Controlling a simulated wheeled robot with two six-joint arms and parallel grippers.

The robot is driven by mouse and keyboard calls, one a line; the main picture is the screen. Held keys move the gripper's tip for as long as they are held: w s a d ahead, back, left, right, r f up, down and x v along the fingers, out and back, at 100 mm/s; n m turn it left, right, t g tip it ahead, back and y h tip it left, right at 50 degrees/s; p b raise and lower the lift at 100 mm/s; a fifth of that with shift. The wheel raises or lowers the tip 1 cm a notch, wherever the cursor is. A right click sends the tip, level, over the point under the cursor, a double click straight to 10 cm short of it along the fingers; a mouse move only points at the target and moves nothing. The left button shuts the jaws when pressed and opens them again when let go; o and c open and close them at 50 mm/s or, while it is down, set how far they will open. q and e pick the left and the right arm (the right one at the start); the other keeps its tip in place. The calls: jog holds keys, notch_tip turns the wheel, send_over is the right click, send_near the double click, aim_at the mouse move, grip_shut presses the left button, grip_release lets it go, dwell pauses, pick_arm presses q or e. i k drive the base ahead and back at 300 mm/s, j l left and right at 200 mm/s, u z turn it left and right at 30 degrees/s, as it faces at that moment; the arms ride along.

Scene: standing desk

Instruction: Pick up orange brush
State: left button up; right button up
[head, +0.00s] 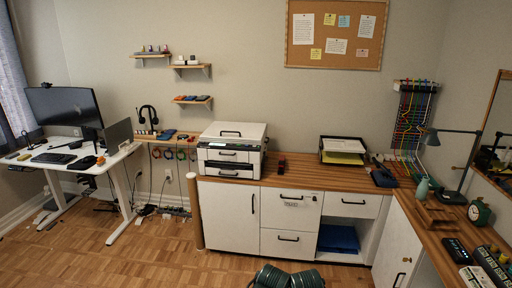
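I cannot make out an orange brush for certain in the head view. A standing desk (62,158) with a white frame is at the left. Small items lie at its right end, too small to name; one dark item (88,162) with a yellowish patch lies near the front edge. Small orange and blue items (192,98) sit on a wall shelf. Neither of my grippers shows in this view.
A monitor (65,108) and keyboard (53,158) are on the desk. Cables and a power strip (172,211) lie on the floor beside it. White cabinets (228,215) with a printer (231,150) fill the middle. The wooden floor (110,262) at lower left is mostly clear.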

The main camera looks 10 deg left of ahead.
aim_at(101, 160)
jog(key=i+u, duration=0.15)
jog(key=i, duration=0.4)
jog(key=i+l+u, duration=0.2)
jog(key=i, duration=0.35)
jog(key=i+j+u, duration=0.15)
jog(key=i+u, duration=0.3)
jog(key=i+j+u, duration=0.1)
jog(key=i+u, duration=0.2)
jog(key=u, duration=0.15)
jog(key=i+l+u, duration=0.1)
jog(key=i+u, duration=0.35)
jog(key=i+j+u, duration=0.15)
jog(key=i+u, duration=0.2)
jog(key=i, duration=0.4)
jog(key=i+l+u, duration=0.1)
jog(key=i+u, duration=0.25)
jog(key=i, duration=0.4)
jog(key=i+j, duration=0.1)
jog(key=i, duration=0.6)
jog(key=i+j+z, duration=0.15)
jog(key=i, duration=0.55)
